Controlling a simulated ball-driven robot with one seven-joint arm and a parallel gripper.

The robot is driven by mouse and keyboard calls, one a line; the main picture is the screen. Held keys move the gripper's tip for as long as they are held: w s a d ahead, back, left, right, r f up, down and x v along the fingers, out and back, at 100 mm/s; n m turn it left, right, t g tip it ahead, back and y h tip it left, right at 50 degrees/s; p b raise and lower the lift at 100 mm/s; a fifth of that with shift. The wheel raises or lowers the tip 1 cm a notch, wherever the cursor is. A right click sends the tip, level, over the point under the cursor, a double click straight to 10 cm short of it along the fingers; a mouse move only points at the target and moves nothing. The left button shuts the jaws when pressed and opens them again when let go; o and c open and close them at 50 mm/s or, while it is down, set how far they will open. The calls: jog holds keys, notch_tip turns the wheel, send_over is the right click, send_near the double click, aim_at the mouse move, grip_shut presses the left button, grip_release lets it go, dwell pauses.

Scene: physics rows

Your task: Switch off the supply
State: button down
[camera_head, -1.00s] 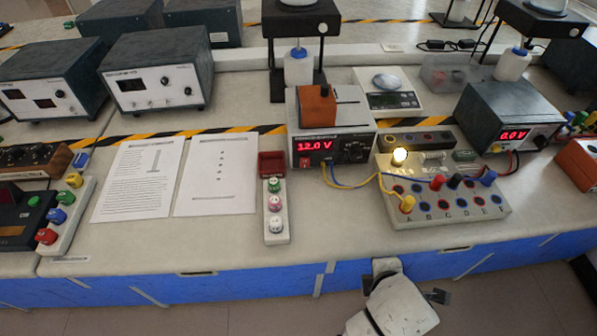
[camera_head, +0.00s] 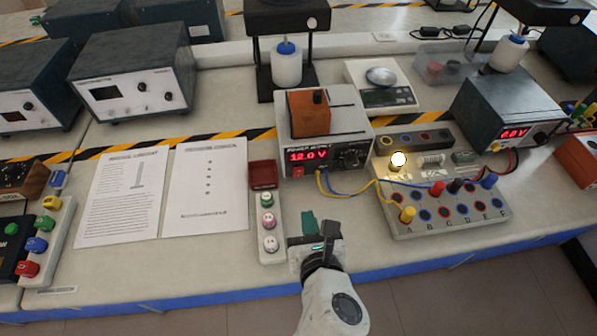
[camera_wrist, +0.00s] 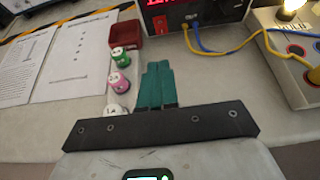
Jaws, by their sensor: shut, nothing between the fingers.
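The power supply (camera_head: 353,144) is a light grey box at the middle of the bench, with a red display reading 12.0 V. A red switch (camera_head: 298,172) sits at the lower left of its front; it also shows in the wrist view (camera_wrist: 160,24). Blue and yellow leads run from its front to the circuit board (camera_head: 450,205), where a bulb (camera_head: 398,160) glows. My gripper (camera_head: 306,222) is shut and empty, in front of and below the supply, apart from it. Its green fingers (camera_wrist: 158,85) point toward the supply front in the wrist view.
A narrow strip with several coloured knobs (camera_head: 268,222) and a red tray (camera_head: 263,174) lies just left of my gripper. An orange block (camera_head: 309,114) stands on the supply. Two printed sheets (camera_head: 205,190) lie further left. The leads droop at right.

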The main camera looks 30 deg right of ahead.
send_near(297, 170)
jog(key=f, duration=0.1)
jog(key=w+f, duration=0.1)
jog(key=w+d+f, duration=0.1)
jog(key=f, duration=0.1)
jog(key=shift+w, duration=0.1)
jog(key=shift+w+d+r, duration=0.1)
jog(key=shift+w+r, duration=0.05)
jog(key=shift+w, duration=0.4)
jog(key=shift+w+d+r, duration=0.15)
jog(key=shift+w+r, duration=0.05)
jog(key=shift+w, duration=0.35)
jog(key=shift+w+d, duration=0.25)
jog(key=shift+w, duration=0.35)
jog(key=shift+w+r+p, duration=0.3)
jog(key=shift+p, duration=0.65)
jog(key=shift+f, duration=0.2)
jog(key=shift+r, duration=0.15)
